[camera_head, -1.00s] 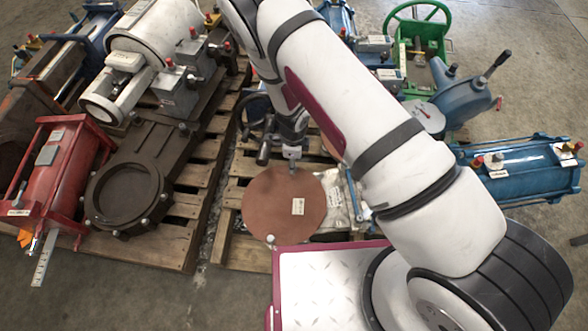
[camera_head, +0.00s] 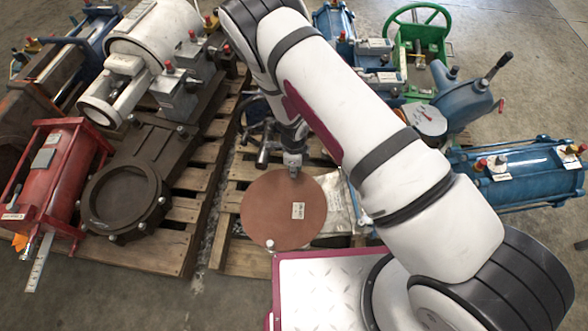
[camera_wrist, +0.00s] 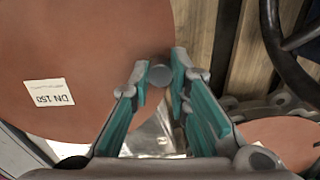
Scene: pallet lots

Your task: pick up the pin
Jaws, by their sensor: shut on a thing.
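The pin (camera_wrist: 160,74) shows in the wrist view as a small grey round end between my fingertips. My gripper (camera_wrist: 158,66) is shut on it, with a teal-padded finger on each side. The rest of the pin's length is hidden by the view along it. In the head view my gripper (camera_head: 293,168) is over the far edge of a round reddish-brown disc (camera_head: 270,215). The pin cannot be made out clearly there.
The disc carries a "DN 150" label and lies on a wooden pallet (camera_head: 240,258) beside a clear bag (camera_head: 340,200). A dark flanged valve (camera_head: 125,200) and red actuator (camera_head: 60,180) stand left. Blue actuators (camera_head: 520,172) and a green handwheel (camera_head: 418,20) stand right.

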